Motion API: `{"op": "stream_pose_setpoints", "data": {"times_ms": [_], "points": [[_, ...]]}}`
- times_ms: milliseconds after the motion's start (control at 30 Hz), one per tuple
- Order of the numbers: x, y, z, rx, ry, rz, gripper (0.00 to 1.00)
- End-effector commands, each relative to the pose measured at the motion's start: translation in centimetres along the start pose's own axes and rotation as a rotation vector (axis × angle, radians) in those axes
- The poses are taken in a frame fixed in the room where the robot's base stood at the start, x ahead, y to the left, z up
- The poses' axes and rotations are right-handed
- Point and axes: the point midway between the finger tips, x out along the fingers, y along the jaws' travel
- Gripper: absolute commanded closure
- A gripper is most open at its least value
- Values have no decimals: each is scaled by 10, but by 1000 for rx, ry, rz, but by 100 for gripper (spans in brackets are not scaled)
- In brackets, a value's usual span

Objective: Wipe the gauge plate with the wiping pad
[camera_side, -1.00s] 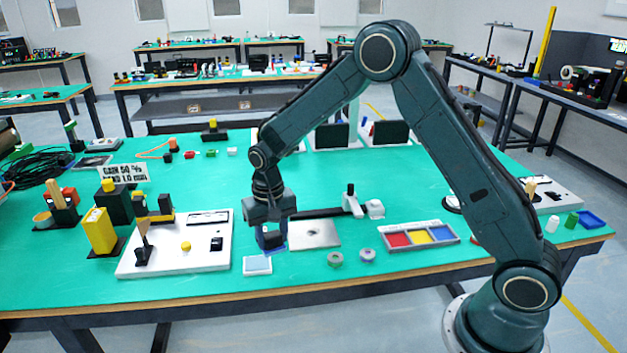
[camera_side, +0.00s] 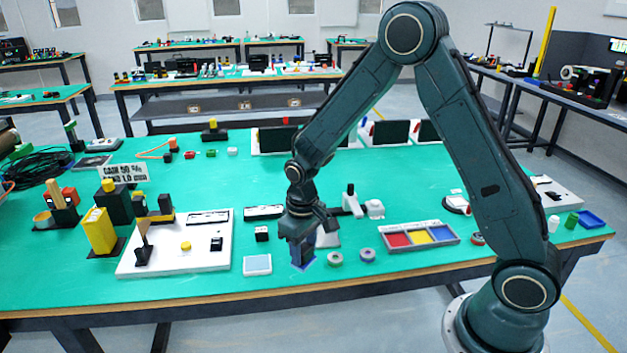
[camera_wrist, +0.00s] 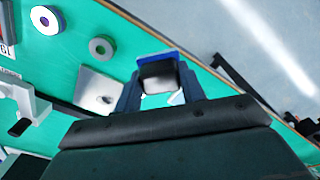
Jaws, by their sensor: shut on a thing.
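My gripper (camera_side: 302,252) is shut on the wiping pad, which has a dark body and a blue base. The blue base (camera_side: 304,265) shows below the fingers in the side view, near the front of the table. In the wrist view the pad (camera_wrist: 158,76) sits between my fingertips (camera_wrist: 160,90). The gauge plate is a silver square. In the side view it is mostly hidden behind my gripper, with a part showing (camera_side: 329,238). In the wrist view the plate (camera_wrist: 97,90) lies left of the pad, apart from it, with a darker spot on it. I cannot tell whether the pad touches the table.
A white tray with a pale blue face (camera_side: 257,265) lies left of my gripper. Green (camera_side: 335,259) and blue (camera_side: 367,255) rings lie to the right, before a tray of red, yellow and blue compartments (camera_side: 418,246). A white stand (camera_side: 351,203) is behind.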

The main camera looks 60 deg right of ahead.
Motion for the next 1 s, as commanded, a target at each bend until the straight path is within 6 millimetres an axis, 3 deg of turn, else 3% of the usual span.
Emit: {"op": "stream_pose_setpoints", "data": {"times_ms": [467,667,1000], "points": [[-2,10,-11,3,1,0,79],[-9,35,-35,5,2,0,79],[-27,98,-78,5,2,0,79]]}}
